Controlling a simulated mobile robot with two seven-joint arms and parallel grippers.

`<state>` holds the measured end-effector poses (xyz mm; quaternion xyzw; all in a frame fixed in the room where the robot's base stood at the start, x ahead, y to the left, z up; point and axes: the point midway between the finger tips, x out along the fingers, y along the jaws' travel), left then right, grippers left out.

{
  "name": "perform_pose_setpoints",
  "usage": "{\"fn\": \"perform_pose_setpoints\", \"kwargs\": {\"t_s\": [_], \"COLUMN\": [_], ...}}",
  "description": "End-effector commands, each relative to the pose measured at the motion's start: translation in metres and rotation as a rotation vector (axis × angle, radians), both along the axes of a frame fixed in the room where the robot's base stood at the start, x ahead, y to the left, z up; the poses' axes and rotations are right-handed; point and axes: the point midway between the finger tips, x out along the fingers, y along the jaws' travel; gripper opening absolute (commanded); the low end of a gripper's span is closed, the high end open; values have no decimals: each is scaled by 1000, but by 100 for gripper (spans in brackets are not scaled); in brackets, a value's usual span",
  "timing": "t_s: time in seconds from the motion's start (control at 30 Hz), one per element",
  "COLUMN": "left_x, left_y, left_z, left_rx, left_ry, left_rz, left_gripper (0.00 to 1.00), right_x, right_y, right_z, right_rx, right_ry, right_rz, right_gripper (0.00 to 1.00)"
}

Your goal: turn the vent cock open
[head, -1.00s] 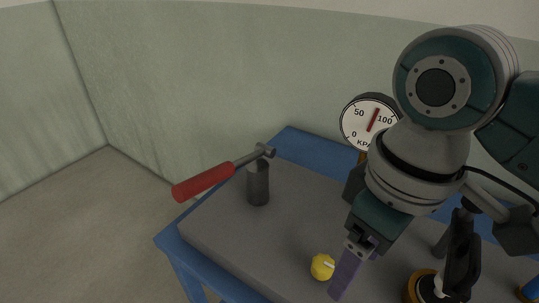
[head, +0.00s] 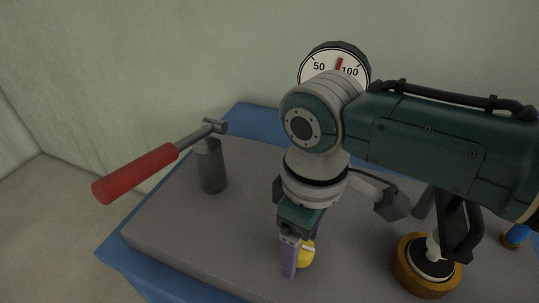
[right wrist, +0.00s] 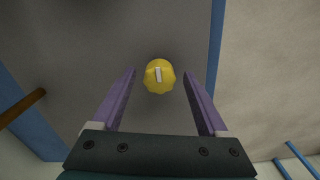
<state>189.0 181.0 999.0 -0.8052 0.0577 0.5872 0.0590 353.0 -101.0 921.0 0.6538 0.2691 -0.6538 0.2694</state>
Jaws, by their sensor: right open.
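The vent cock appears to be the small yellow round knob (head: 306,256) with a white line on its top, low on the grey bench top. In the head view my right gripper (head: 299,265) is over it, and a purple finger hides part of it. In the right wrist view the yellow knob (right wrist: 160,77) lies between the two spread purple fingers (right wrist: 160,90), with a gap on each side. Its white line runs nearly along the finger direction. The gripper is open and empty. My left gripper is out of view.
A red-handled lever (head: 139,171) sits on a grey post (head: 210,166) to the left. A pressure gauge (head: 319,66) stands behind my right arm. A black-topped fitting with an orange base (head: 405,275) stands at right. The bench (head: 160,222) is clear between post and knob.

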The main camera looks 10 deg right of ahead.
Motion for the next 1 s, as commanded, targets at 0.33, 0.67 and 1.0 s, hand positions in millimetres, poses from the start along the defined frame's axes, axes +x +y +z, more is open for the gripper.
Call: {"fn": "perform_pose_setpoints", "kwargs": {"t_s": [0.33,0.67,1.0], "left_x": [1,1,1], "left_y": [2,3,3], "left_z": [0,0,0], "left_rx": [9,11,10], "left_ry": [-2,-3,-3], "left_rz": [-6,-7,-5], "left_gripper": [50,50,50], "right_x": [0,0,0], "right_y": [0,0,0], "right_z": [0,0,0], "right_rx": [0,0,0], "right_ry": [0,0,0], "right_rz": [0,0,0], "right_gripper": [62,25,0]}}
